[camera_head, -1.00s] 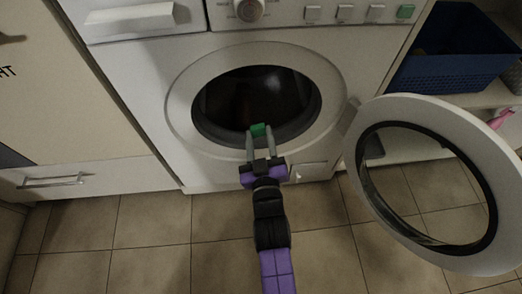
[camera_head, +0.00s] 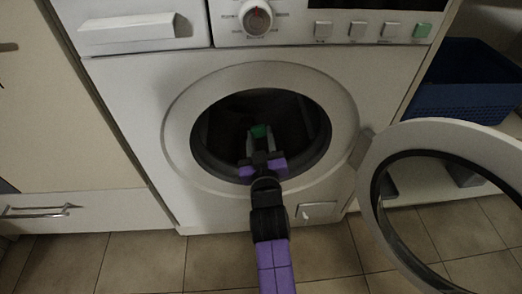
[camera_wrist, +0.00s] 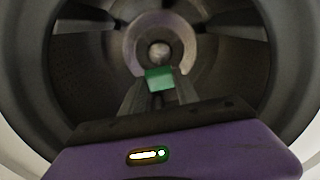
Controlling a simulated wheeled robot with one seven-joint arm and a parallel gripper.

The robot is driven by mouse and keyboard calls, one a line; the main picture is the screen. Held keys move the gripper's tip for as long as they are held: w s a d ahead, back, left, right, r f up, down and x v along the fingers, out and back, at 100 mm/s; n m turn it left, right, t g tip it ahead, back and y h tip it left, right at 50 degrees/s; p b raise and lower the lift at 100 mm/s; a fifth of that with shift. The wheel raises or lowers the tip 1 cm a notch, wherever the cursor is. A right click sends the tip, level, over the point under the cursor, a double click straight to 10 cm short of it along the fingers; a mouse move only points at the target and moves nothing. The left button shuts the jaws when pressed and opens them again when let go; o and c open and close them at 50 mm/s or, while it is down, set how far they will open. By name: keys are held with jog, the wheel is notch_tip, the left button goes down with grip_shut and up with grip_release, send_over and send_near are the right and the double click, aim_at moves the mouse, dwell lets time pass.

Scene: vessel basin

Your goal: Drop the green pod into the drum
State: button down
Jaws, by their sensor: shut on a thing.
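The green pod (camera_head: 260,131) is small and block-shaped, held between the fingertips of my gripper (camera_head: 259,138). In the wrist view the pod (camera_wrist: 160,78) shows between the two grey fingers, with my gripper (camera_wrist: 158,84) shut on it. The drum (camera_head: 296,118) is the dark opening in the front of the white washing machine. My fingers and the pod are inside the round opening, in front of the drum's back. The wrist view shows the drum's inside (camera_wrist: 85,75) around them, with a round hub behind the pod. Nothing else can be made out in the drum.
The machine's round door (camera_head: 450,140) stands open to the right. A blue basket (camera_head: 465,85) is on a shelf at the right. A cabinet (camera_head: 60,120) stands at the left. The tiled floor (camera_head: 140,262) in front is clear.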

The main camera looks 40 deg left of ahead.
jog(key=shift+x, duration=2.55)
jog(key=c, duration=0.8)
grip_release()
jog(key=shift+c, duration=0.2)
jog(key=shift+p+v, duration=2.15)
jog(key=shift+v, duration=1.75)
jog(key=shift+r, duration=0.1)
